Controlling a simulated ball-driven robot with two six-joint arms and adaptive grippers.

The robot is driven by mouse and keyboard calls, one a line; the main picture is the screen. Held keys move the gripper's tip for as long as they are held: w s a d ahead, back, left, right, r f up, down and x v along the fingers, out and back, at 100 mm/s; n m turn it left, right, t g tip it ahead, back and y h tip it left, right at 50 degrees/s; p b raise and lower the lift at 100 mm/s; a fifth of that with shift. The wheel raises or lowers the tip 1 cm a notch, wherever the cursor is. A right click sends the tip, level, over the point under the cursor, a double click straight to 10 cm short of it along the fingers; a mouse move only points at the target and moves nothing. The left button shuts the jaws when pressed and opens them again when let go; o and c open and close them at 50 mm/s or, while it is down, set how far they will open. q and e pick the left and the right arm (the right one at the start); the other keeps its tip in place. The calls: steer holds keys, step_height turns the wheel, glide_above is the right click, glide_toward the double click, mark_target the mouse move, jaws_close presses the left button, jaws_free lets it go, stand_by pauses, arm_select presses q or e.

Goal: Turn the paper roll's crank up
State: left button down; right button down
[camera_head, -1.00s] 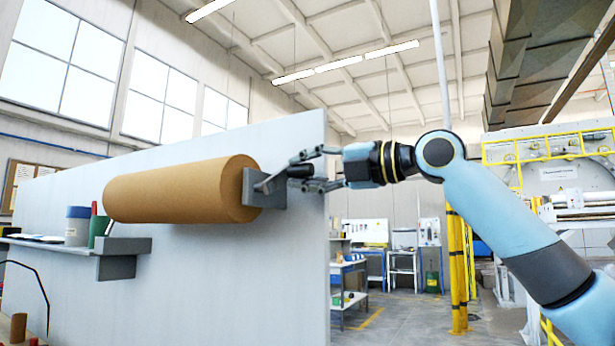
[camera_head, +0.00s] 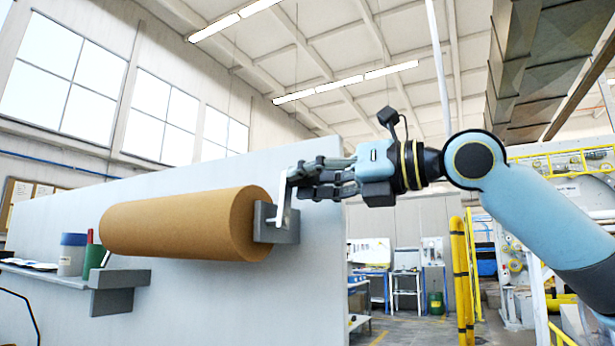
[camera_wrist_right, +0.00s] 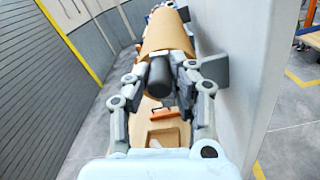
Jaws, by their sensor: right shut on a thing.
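The brown paper roll (camera_head: 180,224) lies sideways on the grey wall panel, its right end by a grey bracket (camera_head: 277,228). The pale crank arm (camera_head: 282,203) stands nearly upright in front of this bracket. My right gripper (camera_head: 305,177) is at the crank's upper end, its fingers hiding most of the handle. In the right wrist view, the dark round crank handle (camera_wrist_right: 159,74) sits between the two fingers, which are shut on it, with the roll (camera_wrist_right: 165,35) beyond. My left gripper is not in view.
A grey panel (camera_head: 200,310) stands behind the roll. A shelf (camera_head: 120,277) at lower left holds a blue-and-grey can (camera_head: 72,254) and a green cup (camera_head: 94,261). Open floor and workbenches are at right, behind my arm. Yellow posts (camera_head: 459,265) stand there.

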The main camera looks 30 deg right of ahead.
steer(key=shift+s+a+f+n+p, duration=0.1)
steer(key=shift+s+a+n+p, duration=0.15)
steer(key=shift+a+n+p, duration=0.35)
steer(key=shift+d+f, duration=0.1)
steer(key=shift+d, duration=0.1)
steer(key=c, duration=1.1)
jaws_free()
steer(key=shift+r, duration=0.2)
step_height(320, 180, up, 10)
steer(key=shift+f, duration=0.1)
